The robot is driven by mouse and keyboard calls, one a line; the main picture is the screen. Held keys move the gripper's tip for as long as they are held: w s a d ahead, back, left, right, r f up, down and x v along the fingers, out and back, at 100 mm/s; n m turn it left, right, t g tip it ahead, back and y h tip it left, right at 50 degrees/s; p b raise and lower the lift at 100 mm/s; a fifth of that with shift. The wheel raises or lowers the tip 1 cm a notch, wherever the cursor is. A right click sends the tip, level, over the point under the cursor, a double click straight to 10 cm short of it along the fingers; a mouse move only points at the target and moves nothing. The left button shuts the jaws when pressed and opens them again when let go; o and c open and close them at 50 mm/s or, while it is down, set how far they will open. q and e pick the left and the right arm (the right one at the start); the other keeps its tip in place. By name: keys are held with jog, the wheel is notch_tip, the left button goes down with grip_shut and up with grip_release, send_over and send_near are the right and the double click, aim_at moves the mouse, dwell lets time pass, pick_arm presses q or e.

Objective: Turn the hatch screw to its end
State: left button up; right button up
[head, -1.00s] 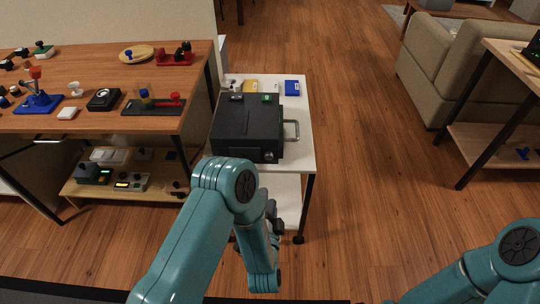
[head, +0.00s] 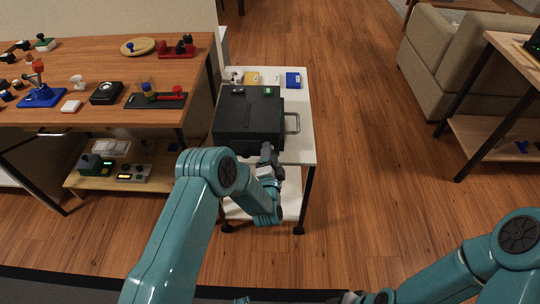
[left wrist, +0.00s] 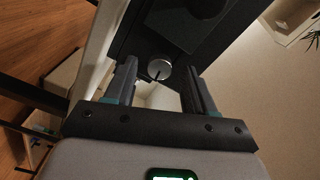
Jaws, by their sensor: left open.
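The hatch screw (left wrist: 158,69) is a round silver head with a dark slot, on the face of a black box (head: 247,118). In the head view my left gripper hides it. My left gripper (head: 269,158) is at the front right lower corner of the box. In the left wrist view its fingers (left wrist: 159,72) are open, one on each side of the screw in the picture. I cannot tell whether they touch it.
The box stands on a white cart (head: 300,148) and has a metal handle (head: 292,123) on its right. A wooden workbench (head: 110,65) with several devices is at left. Open floor (head: 380,170) lies to the right.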

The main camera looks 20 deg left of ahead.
pick_arm(q)
grip_shut()
jog(key=shift+f, duration=0.1)
jog(key=shift+n+b, duration=8)
jog(key=shift+b, duration=0.3)
